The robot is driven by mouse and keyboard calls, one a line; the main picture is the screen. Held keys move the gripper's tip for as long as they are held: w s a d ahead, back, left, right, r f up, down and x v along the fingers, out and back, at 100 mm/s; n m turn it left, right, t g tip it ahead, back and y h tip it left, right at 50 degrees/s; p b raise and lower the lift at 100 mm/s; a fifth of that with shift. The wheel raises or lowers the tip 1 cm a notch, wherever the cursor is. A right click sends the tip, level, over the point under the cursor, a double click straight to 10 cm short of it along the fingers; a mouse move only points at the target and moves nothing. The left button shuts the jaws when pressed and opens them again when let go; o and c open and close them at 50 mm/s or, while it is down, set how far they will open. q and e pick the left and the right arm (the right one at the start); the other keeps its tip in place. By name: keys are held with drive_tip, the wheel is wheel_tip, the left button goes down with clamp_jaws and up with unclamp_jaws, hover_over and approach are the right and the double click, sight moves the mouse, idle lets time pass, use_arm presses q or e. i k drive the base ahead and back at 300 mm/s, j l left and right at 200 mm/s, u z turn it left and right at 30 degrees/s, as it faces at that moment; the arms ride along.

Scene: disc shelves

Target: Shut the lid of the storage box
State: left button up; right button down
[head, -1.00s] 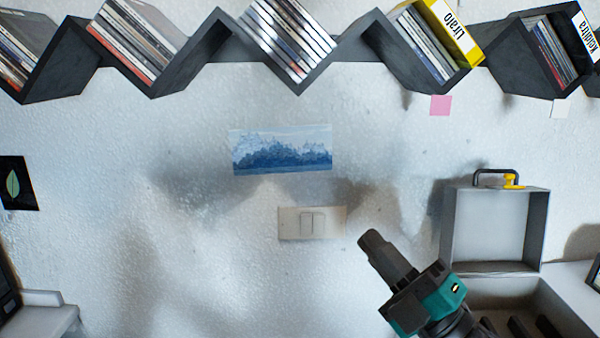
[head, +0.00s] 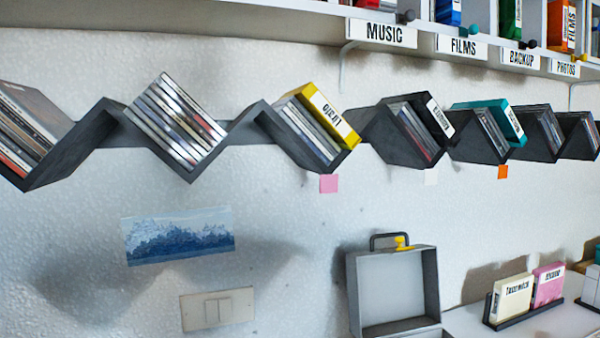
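The storage box's grey lid (head: 396,290) stands open and upright at the lower middle right of the head view. A dark handle (head: 388,237) and a yellow latch (head: 402,243) are at its top edge. The lower part of the box is mostly cut off by the bottom of the picture, so its inside is hidden. Neither my left nor my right gripper is in view.
A white surface (head: 470,322) is right of the lid, with a dark holder bearing cream (head: 511,299) and pink (head: 548,285) cases. A dark zigzag disc shelf (head: 70,148) runs along the wall above. A white labelled shelf (head: 340,12) is higher up.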

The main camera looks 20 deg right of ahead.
sight(391, 291)
drive_tip(key=k+l+z, duration=0.15)
drive_tip(key=l, duration=0.25)
drive_tip(key=k+l+z, duration=0.15)
drive_tip(key=l, duration=0.2)
drive_tip(key=l+z, duration=0.15)
drive_tip(key=l, duration=0.25)
